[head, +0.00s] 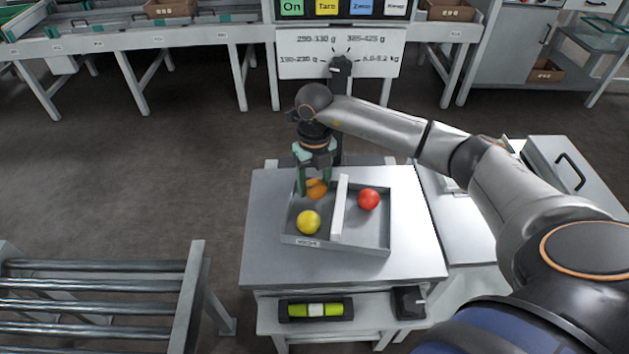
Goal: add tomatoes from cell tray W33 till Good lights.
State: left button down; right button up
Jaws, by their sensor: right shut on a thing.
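My right gripper (315,187) points down over the back of the left compartment of a grey divided tray (363,246). It is shut on an orange tomato (317,190); I cannot tell whether this tomato touches the tray floor. A yellow tomato (308,222) lies in the same compartment, nearer the front. A red tomato (368,199) lies alone in the right compartment, beyond the pale divider (340,209). The tray's front label is too small to read surely. My left gripper is not in view.
The tray stands on a grey table (268,226). A dial board (340,53) with gram ranges stands behind. A roller rack (95,283) is at left; open floor lies between.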

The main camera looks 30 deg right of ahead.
jog(key=shift+f+b, duration=0.4)
jog(key=shift+f, duration=0.25)
dwell(0.3)
jog(key=o, duration=1)
jog(key=c, duration=0.3)
jog(key=shift+c, duration=0.2)
jog(key=shift+r, duration=0.15)
jog(key=shift+r+p, duration=2.9)
jog(key=shift+r, duration=0.55)
